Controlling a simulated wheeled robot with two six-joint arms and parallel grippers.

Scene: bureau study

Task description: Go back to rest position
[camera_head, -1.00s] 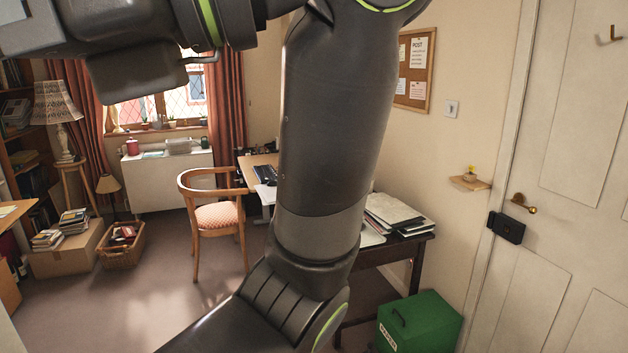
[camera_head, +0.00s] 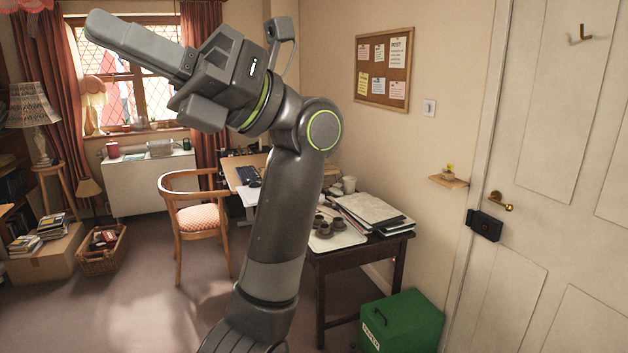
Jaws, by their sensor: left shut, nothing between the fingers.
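My left gripper (camera_head: 128,44) is raised high in the upper left of the head view, pointing left in front of the window. Its fingers are together and nothing is between them. The left arm rises from the bottom middle of the view, bends at a joint with a green ring, and hides part of the desk behind it. My right gripper does not show.
A dark wood table (camera_head: 318,300) with papers (camera_head: 368,212) and a tray (camera_head: 345,236) of small dark objects stands behind my arm. A green box (camera_head: 405,322) sits on the floor near the white door (camera_head: 540,180). A chair (camera_head: 198,218) and a basket (camera_head: 102,252) stand left. Carpet between them is clear.

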